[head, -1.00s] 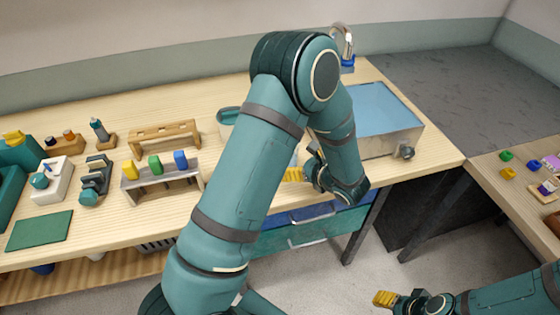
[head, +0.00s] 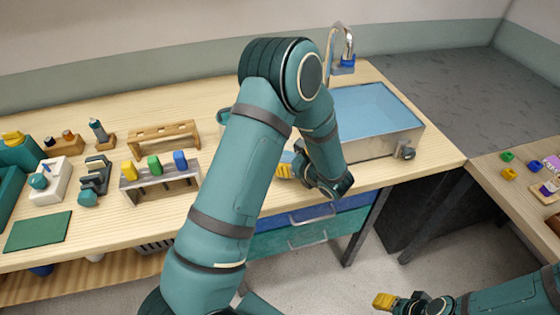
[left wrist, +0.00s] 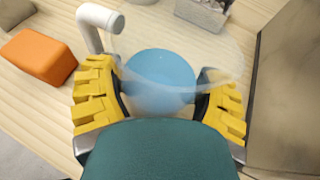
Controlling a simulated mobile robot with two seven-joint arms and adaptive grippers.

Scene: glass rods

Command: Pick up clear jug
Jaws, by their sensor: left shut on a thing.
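The clear jug (left wrist: 160,78) shows in the left wrist view as a see-through round vessel with a blue round area in the middle. My left gripper (left wrist: 160,98) has its yellow fingers on both sides of the jug and is shut on it. In the head view my left gripper (head: 285,171) is over the bench just left of the sink, and my arm hides the jug there. I cannot tell whether the jug touches the bench. My right gripper (head: 384,300) is at the lower right, away from the bench; its finger gap is not clear.
A sink (head: 375,110) with a tap (head: 342,42) stands right of my left gripper. A rack with coloured blocks (head: 162,184) is to the left. In the wrist view, an orange block (left wrist: 38,57) and a white bent tube (left wrist: 100,24) are close to the left finger.

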